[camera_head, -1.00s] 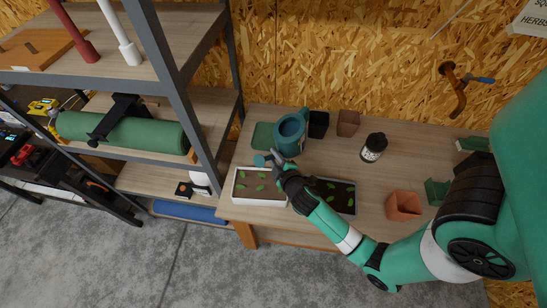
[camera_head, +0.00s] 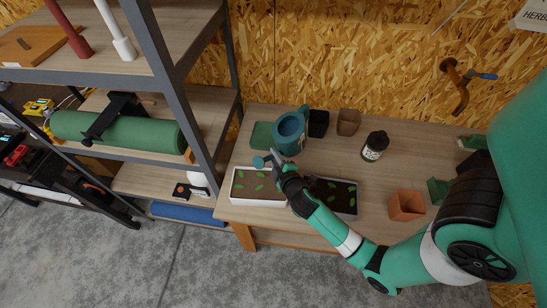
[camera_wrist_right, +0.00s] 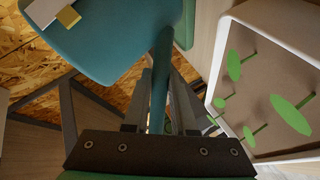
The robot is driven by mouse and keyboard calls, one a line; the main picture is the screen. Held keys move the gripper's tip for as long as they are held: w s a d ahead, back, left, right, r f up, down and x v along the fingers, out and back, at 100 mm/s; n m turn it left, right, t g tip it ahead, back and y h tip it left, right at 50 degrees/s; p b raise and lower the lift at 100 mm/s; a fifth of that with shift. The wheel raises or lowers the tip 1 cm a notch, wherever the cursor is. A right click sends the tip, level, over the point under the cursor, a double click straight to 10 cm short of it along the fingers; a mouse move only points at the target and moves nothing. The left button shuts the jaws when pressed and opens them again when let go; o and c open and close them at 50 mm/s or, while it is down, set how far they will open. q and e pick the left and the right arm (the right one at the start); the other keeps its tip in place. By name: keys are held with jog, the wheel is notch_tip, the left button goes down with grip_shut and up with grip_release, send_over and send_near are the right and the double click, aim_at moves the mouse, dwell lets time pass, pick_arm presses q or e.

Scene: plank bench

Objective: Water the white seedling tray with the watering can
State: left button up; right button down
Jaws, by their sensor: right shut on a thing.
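The teal watering can (camera_head: 289,136) is at the back left of the bench in the head view, with its round rose (camera_head: 260,161) above the back edge of the white seedling tray (camera_head: 262,202). The tray holds brown soil and several green seedlings. My right gripper (camera_head: 277,163) is shut on a thin teal part of the can, just behind the tray. In the right wrist view the gripper (camera_wrist_right: 160,110) closes around that teal bar, with the can's body (camera_wrist_right: 115,40) above and the white tray (camera_wrist_right: 218,75) at right. No water is visible. My left gripper is out of view.
A dark seedling tray (camera_head: 352,209) lies right of the white one, partly behind my right arm. Dark pots (camera_head: 318,123), a lidded jar (camera_head: 374,147) and a terracotta pot (camera_head: 406,206) stand on the bench. A metal shelf (camera_head: 190,110) closes off the left side.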

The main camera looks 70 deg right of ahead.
jog(key=shift+s+d+f+n+h+b, duration=0.2)
jog(key=shift+f+b, duration=0.3)
jog(key=shift+b, duration=0.6)
jog(key=shift+w+d+f+n+h+b, duration=0.1)
jog(key=shift+f+n+h+b, duration=0.3)
jog(key=shift+b, duration=0.75)
jog(key=shift+s+d+f+n+h+b, duration=0.15)
jog(key=shift+f+b, duration=0.4)
jog(key=shift+b, duration=0.55)
jog(key=shift+d+r+n+h+b, duration=0.2)
jog(key=shift+n+h+b, duration=0.35)
jog(key=shift+b, duration=0.55)
jog(key=shift+r+n+t+h+b, duration=0.5)
jog(key=shift+r+n+h+b, duration=0.4)
jog(key=shift+r+n+b, duration=0.35)
jog(key=shift+r+n, duration=0.35)
